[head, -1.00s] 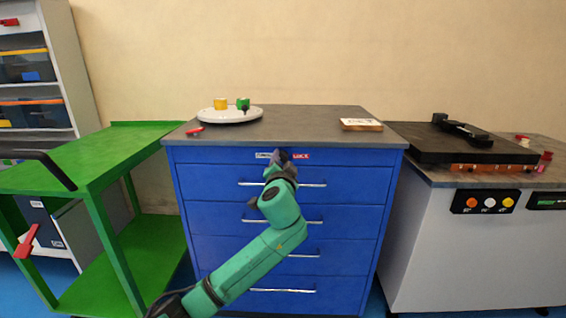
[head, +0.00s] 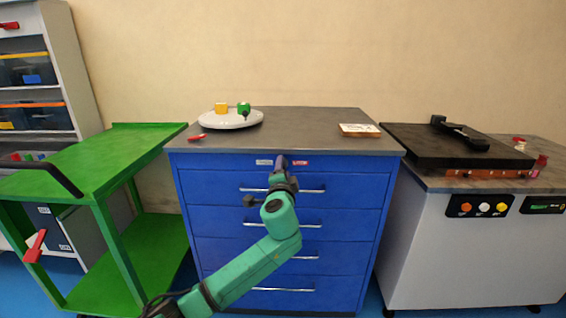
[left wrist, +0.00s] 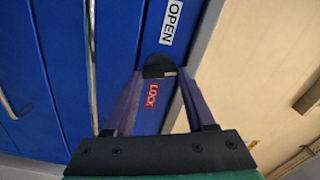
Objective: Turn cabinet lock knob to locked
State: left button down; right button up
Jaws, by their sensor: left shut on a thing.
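The blue drawer cabinet (head: 215,222) stands in the middle of the head view. The black lock knob (left wrist: 158,66) sits between the two labels. My left gripper (left wrist: 160,75) is shut on it, with one finger on each side. In the head view the left gripper (head: 281,162) covers the knob. The knob's exact pointing direction is hard to tell. My right gripper is out of view.
Drawer handles (head: 300,189) stick out below the lock. On the cabinet top are a white round tray (head: 215,121) with yellow and green pieces, a red item (head: 197,137) and a small board (head: 360,129). A green cart (head: 110,160) stands left, a bender bench (head: 455,250) right.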

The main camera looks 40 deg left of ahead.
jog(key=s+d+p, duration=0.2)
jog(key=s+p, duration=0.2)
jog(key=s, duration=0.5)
pick_arm(q)
jog(key=shift+f+m+p, duration=0.2)
jog(key=shift+m+p, duration=1.35)
jog(key=shift+m, duration=1.65)
jog(key=shift+f+m+p, duration=0.15)
jog(key=shift+m+p, duration=1.35)
jog(key=shift+m, duration=1.7)
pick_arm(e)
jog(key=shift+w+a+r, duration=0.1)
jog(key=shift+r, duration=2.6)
pick_arm(q)
jog(key=shift+c, duration=1.2)
grip_release()
